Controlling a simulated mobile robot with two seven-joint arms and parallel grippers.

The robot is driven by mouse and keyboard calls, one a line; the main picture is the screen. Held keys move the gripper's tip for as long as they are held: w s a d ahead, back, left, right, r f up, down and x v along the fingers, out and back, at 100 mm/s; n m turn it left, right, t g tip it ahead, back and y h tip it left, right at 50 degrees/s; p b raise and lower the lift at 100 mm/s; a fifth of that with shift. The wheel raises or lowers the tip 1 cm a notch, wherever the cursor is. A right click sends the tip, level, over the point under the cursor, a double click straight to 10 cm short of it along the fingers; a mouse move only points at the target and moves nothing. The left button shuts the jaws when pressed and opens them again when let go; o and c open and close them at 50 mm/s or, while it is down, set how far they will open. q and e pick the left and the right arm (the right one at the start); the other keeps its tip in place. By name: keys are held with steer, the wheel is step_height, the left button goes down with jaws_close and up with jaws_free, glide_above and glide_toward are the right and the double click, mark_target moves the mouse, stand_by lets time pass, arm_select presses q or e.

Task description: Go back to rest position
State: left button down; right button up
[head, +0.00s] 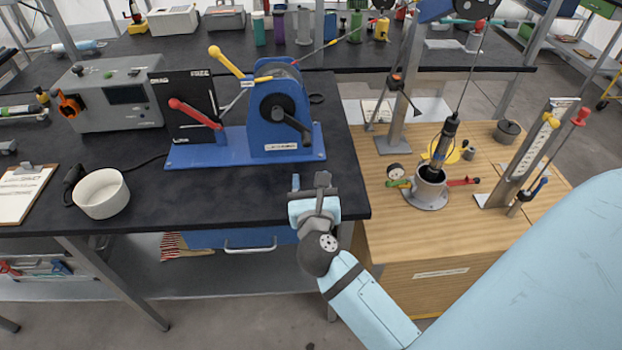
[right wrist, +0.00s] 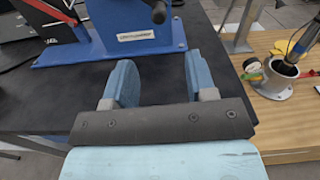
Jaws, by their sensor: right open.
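My right gripper (head: 310,182) is over the front right corner of the black table. In the right wrist view my right gripper (right wrist: 162,80) has its two blue fingers spread wide, with nothing between them but bare black tabletop. It is open and empty, in front of a blue winch (head: 280,115) with a black crank, and apart from it. The winch also shows at the top of the right wrist view (right wrist: 135,25). My left gripper is in neither view.
A lever panel (head: 188,100) with red and yellow levers shares the winch's blue base. A white bowl (head: 101,193) and a grey device (head: 115,95) stand left. On the wooden table at right, a dark cylindrical tool (head: 446,140) hangs from a cable into a metal cup (head: 430,188).

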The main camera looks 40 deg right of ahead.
stand_by(0.3)
steer(key=s+a+n+t+y+p, duration=0.2)
steer(key=a+n+y+p, duration=0.3)
steer(key=n, duration=0.8)
steer(key=s+a+n+t+y+p, duration=0.2)
steer(key=a+n+y, duration=0.3)
steer(key=n, duration=0.8)
steer(key=s+f+n+g+y+p, duration=0.2)
steer(key=s+f+n+g, duration=0.6)
steer(key=n, duration=1)
step_height(320, 180, down, 3)
steer(key=s+p, duration=0.2)
steer(key=shift+s+n+y+p, duration=0.3)
steer(key=shift+s+p, duration=0.1)
steer(key=shift+a, duration=0.1)
steer(key=shift+c, duration=0.4)
steer(key=shift+c, duration=0.4)
